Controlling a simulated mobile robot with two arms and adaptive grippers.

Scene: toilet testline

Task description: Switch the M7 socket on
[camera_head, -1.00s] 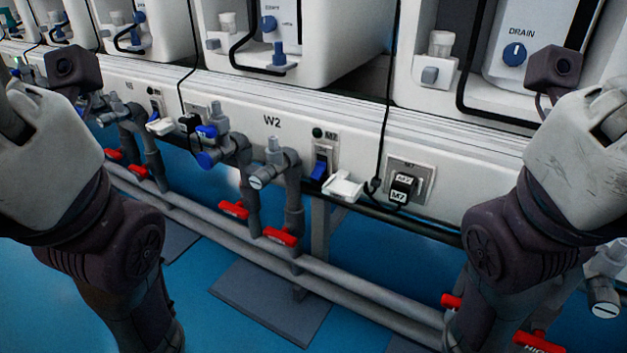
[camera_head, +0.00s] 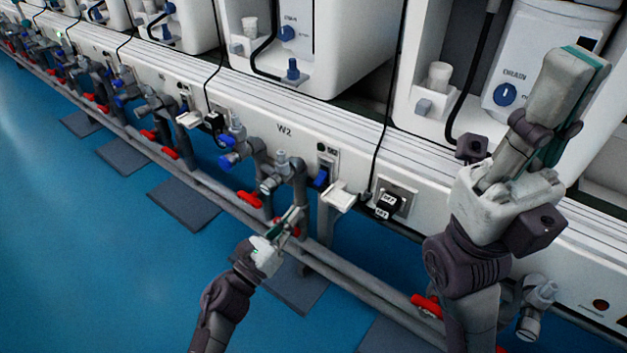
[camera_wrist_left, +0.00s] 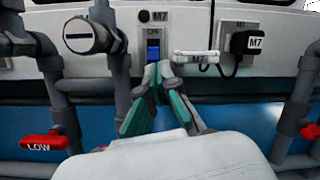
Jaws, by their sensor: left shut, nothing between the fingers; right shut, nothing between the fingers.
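The M7 socket's blue rocker switch (camera_head: 321,178) sits on the white panel. It also shows in the left wrist view (camera_wrist_left: 154,50), below a dark round lamp (camera_wrist_left: 145,16) and an M7 label (camera_wrist_left: 161,16). A white flap (camera_head: 341,197) sticks out beside it. The socket's black M7 plug (camera_head: 386,205) is seated to the right, also seen in the left wrist view (camera_wrist_left: 247,42). My left gripper (camera_head: 294,218) is shut and empty, its fingertips (camera_wrist_left: 160,70) pointing at the panel just below the switch; contact cannot be told. My right gripper (camera_head: 575,80) is shut and empty, raised at the right.
Grey pipes and valves (camera_wrist_left: 93,35) flank the left gripper, with red handles (camera_wrist_left: 45,142) below. A black cable (camera_head: 384,120) hangs down to the plug area. White machines (camera_head: 310,60) stand above the panel. The blue floor (camera_head: 90,250) is open at the left.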

